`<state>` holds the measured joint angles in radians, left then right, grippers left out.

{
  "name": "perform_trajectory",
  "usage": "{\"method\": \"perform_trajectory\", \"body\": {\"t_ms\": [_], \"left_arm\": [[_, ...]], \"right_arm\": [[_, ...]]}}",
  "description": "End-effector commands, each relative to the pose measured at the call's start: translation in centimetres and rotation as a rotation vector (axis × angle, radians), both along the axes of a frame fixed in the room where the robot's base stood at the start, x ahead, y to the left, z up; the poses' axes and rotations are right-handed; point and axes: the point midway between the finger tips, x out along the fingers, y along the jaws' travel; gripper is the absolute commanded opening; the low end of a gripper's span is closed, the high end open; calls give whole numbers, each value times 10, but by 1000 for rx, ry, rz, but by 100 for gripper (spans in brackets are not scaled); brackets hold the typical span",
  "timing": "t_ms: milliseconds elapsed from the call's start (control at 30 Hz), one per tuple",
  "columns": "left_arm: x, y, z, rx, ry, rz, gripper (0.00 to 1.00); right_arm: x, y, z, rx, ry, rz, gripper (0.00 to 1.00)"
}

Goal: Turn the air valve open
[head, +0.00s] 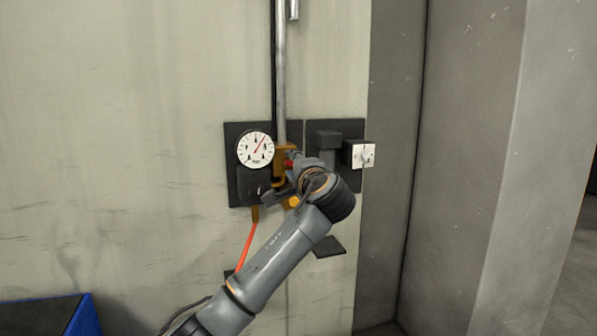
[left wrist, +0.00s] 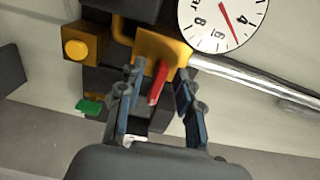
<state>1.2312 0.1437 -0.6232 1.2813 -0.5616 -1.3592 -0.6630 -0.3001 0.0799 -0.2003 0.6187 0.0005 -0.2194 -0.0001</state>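The air valve has a yellow-orange body (left wrist: 152,47) and a red lever (left wrist: 158,82), seen in the left wrist view. In the head view the lever shows only as a small red spot (head: 289,164), mostly hidden by my left gripper (head: 280,182). In the left wrist view, my left gripper (left wrist: 161,80) is open. Its two fingers are on either side of the red lever, with a visible gap on each side. Whether a finger touches the lever cannot be told. My right gripper is not in view.
A round white gauge (head: 255,149) is left of the valve. A metal pipe (head: 281,75) runs up from it. An orange hose (head: 247,242) hangs below. A white knob box (head: 361,154) is to the right. A yellow button (left wrist: 76,49) sits near the valve. A grey pillar (head: 480,150) stands right.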

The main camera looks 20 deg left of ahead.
Motion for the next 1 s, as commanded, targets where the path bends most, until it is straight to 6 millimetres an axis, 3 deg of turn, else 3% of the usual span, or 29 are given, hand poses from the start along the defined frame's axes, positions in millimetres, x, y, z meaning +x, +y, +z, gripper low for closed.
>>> {"method": "perform_trajectory", "body": {"t_ms": [533, 700, 1000], "left_arm": [[-82, -57, -1, -2, 1, -3, 35], [-94, -64, -1, -1, 2, -2, 35], [-96, -65, -1, -1, 2, 0, 35]], "right_arm": [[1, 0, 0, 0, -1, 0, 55], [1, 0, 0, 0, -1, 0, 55], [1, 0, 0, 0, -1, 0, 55]]}}
